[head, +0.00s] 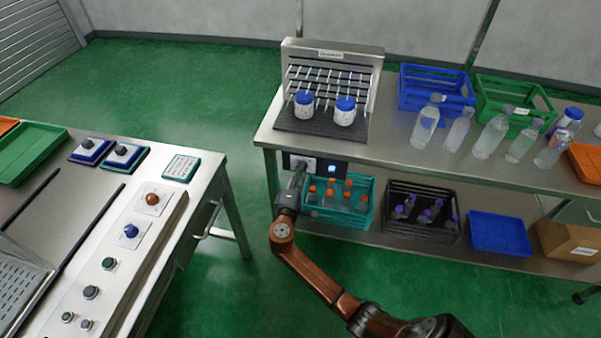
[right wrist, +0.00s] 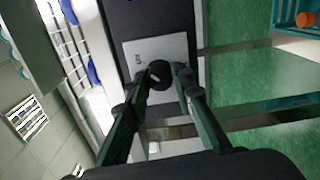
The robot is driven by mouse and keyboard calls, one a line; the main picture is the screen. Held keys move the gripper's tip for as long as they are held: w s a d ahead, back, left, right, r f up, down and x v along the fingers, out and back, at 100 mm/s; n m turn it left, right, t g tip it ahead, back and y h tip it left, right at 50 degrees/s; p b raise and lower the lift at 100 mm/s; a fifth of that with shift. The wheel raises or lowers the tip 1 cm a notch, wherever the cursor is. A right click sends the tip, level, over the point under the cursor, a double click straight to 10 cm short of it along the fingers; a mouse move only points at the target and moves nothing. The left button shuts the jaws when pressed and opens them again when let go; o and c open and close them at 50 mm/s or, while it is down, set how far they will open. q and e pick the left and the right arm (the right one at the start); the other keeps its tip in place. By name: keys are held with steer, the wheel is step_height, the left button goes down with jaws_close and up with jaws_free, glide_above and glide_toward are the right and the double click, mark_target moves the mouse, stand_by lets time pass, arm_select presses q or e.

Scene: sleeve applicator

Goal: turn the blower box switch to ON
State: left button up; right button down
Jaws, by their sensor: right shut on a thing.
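The blower box (head: 318,168) is a dark box under the front edge of the right-hand table, with a small lit blue display on its right side. It also shows in the right wrist view as a dark panel (right wrist: 143,18). Its switch is a round black knob (right wrist: 159,76) with a pale mark, on a white plate (right wrist: 178,46). My right gripper (head: 299,171) reaches the box from the front. In the right wrist view its fingertips (right wrist: 160,79) are shut on the knob, one on each side. The plate's lettering is too small to read. My left gripper is not in view.
Above the box, a metal rack (head: 333,62) with two blue-lidded white jars stands on the table (head: 385,152). A teal crate (head: 363,204) of orange-capped bottles is on the shelf close below my right gripper. A control console (head: 150,240) is at left; green floor lies between.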

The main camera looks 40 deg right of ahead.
steer(key=shift+f, duration=0.1)
steer(key=c, duration=1.7)
jaws_free()
steer(key=shift+o, duration=0.2)
steer(key=shift+a, duration=0.1)
steer(key=v, duration=1.2)
